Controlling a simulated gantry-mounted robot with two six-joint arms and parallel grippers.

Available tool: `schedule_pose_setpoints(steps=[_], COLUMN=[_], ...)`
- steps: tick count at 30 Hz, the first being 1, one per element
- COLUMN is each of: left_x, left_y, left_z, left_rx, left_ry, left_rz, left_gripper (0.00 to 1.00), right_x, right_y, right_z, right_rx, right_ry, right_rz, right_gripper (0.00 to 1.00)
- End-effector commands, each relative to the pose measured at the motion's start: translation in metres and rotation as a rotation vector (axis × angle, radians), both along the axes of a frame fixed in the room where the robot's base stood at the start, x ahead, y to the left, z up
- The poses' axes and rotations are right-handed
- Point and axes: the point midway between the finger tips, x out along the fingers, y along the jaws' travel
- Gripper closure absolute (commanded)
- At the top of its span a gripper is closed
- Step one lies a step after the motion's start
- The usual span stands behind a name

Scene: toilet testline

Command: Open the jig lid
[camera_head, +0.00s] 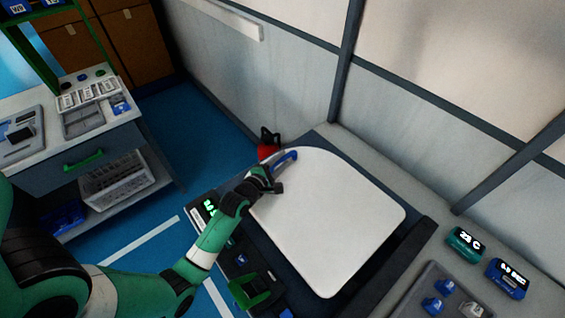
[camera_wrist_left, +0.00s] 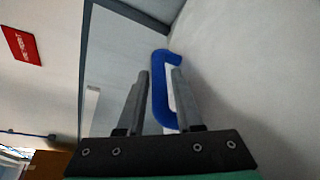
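The jig lid (camera_head: 330,220) is a large white panel with rounded corners over a dark base. It looks down on the base; a small tilt is hard to tell. Its blue handle (camera_head: 288,157) is at the far left edge. My left gripper (camera_head: 273,178) is at this handle. In the left wrist view, the C-shaped handle (camera_wrist_left: 158,92) has its long bar between the two fingers of my left gripper (camera_wrist_left: 161,80). The fingers are apart, with a narrow gap showing beside the bar. The lid surface (camera_wrist_left: 250,70) fills the right of that view. My right gripper is not in view.
A red object (camera_head: 268,150) with a black top stands just behind the handle. A tray with blue parts (camera_head: 433,305) and two display boxes (camera_head: 466,241) are at the right. A wall (camera_head: 430,110) runs behind. Blue floor (camera_head: 190,135) is clear at left.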

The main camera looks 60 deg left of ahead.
Motion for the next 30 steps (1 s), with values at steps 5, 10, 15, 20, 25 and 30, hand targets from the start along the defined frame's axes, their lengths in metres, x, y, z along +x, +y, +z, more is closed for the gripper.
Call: schedule_pose_setpoints(steps=[5, 10, 15, 20, 25, 30], left_x=[0.0067, 0.0065, 0.0064, 0.0063, 0.0062, 0.0062], left_y=[0.0041, 0.0039, 0.0039, 0.0039, 0.0038, 0.0038], left_z=[-0.0015, -0.0012, -0.0011, -0.0012, -0.0012, -0.0013], left_rx=[0.000, 0.000, 0.000, 0.000, 0.000, 0.000], left_ry=[0.000, 0.000, 0.000, 0.000, 0.000, 0.000], left_rz=[0.000, 0.000, 0.000, 0.000, 0.000, 0.000], left_gripper=[0.65, 0.65, 0.96, 1.00, 1.00, 1.00], right_x=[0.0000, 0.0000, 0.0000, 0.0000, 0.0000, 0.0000], right_y=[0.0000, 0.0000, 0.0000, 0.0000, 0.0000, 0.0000], right_z=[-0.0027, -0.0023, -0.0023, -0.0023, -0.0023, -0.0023], right_rx=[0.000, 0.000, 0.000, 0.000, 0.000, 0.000], right_ry=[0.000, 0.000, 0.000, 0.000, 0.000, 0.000], right_rz=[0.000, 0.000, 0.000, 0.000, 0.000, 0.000], right_gripper=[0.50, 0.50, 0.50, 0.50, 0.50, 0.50])
